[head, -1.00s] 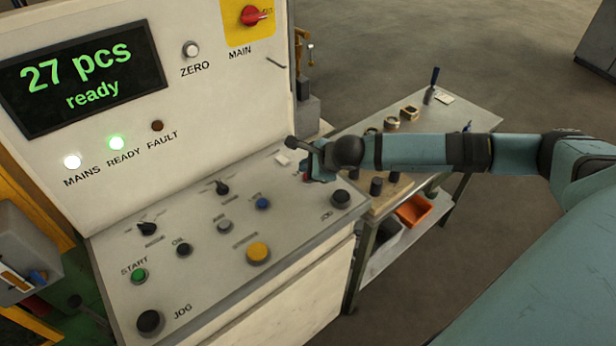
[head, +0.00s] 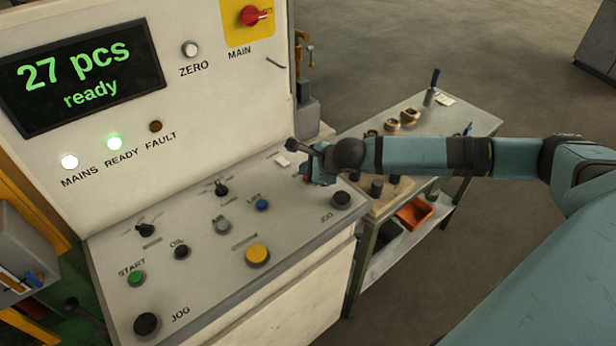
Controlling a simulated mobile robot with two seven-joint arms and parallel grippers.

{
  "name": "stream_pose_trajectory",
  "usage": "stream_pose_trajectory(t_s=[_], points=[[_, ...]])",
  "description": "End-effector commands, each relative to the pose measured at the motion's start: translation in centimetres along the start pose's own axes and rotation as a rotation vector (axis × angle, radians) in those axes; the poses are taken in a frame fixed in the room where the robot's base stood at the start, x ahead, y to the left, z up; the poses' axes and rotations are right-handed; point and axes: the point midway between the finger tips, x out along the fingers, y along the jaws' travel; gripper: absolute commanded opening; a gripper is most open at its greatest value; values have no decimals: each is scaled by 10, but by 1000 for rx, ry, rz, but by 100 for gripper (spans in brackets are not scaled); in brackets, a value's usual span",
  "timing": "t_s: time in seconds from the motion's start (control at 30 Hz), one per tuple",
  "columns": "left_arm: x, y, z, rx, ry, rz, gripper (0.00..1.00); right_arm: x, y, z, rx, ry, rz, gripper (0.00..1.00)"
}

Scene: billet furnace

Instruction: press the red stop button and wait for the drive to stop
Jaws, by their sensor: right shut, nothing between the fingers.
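The display (head: 82,76) reads "27 pcs ready" in green. The MAINS lamp (head: 70,162) is lit white, the READY lamp (head: 114,143) is lit green and the FAULT lamp (head: 155,126) is dark. My left gripper is not in view.
The desk also has a yellow button (head: 257,255), a green START button (head: 136,278), black JOG buttons (head: 147,324) and several knobs. The red MAIN switch (head: 253,16) is on the upright panel. A bench (head: 470,120) with small parts stands behind my right arm.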

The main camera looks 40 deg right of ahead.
Motion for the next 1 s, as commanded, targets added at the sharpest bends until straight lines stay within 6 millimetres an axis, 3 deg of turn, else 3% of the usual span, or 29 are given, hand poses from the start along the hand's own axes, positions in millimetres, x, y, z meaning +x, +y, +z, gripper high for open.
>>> stream_pose_trajectory(t_s=[1.0], points=[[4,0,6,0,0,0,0,1,1,-1,0,0,0,0]])
